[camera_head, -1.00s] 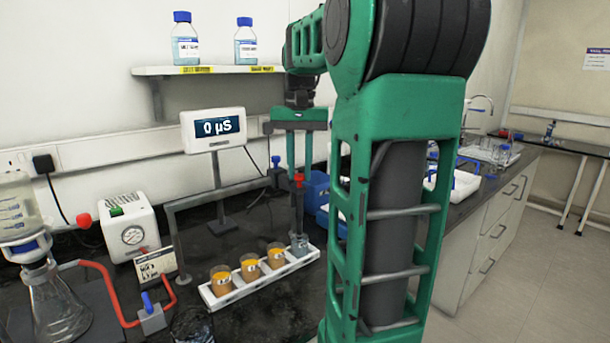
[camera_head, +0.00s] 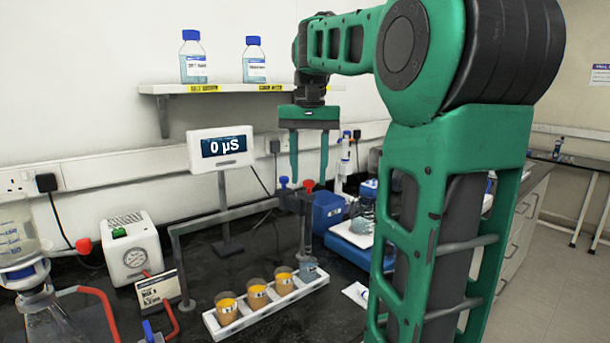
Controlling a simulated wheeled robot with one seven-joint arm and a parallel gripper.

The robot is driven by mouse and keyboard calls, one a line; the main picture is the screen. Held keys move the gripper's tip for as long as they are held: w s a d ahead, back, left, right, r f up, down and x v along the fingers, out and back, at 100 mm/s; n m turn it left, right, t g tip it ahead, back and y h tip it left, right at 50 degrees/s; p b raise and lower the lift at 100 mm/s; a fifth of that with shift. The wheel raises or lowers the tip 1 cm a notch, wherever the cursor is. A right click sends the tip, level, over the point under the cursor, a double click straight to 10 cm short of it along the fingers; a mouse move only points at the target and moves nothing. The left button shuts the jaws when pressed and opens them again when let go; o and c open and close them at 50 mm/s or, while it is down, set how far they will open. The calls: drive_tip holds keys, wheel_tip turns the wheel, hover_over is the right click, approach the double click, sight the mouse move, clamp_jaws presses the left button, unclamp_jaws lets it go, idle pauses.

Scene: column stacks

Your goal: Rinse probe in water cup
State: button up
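My gripper (camera_head: 309,176) points straight down with its two green fingers spread apart. It looks empty. The probe, a dark upright stem with a red cap (camera_head: 309,186), stands just below the fingertips. Its lower part goes down to the water cup (camera_head: 309,271), a small clear cup with bluish liquid at the right end of the white tray (camera_head: 262,318). The probe tip is too small to make out, so I cannot tell how deep it sits. A grey stand (camera_head: 215,222) with a blue knob (camera_head: 283,182) is just left of the probe.
Several cups with orange contents (camera_head: 256,295) stand in the tray. A meter (camera_head: 220,148) reads 0 µS. A shelf (camera_head: 225,88) with two bottles is behind. My arm covers the right side.

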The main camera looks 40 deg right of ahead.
idle(0.3)
wheel_tip(320, 180, up, 11)
drive_tip(key=shift+f, duration=0.2)
idle(0.4)
drive_tip(key=shift+w, duration=0.1)
idle(0.3)
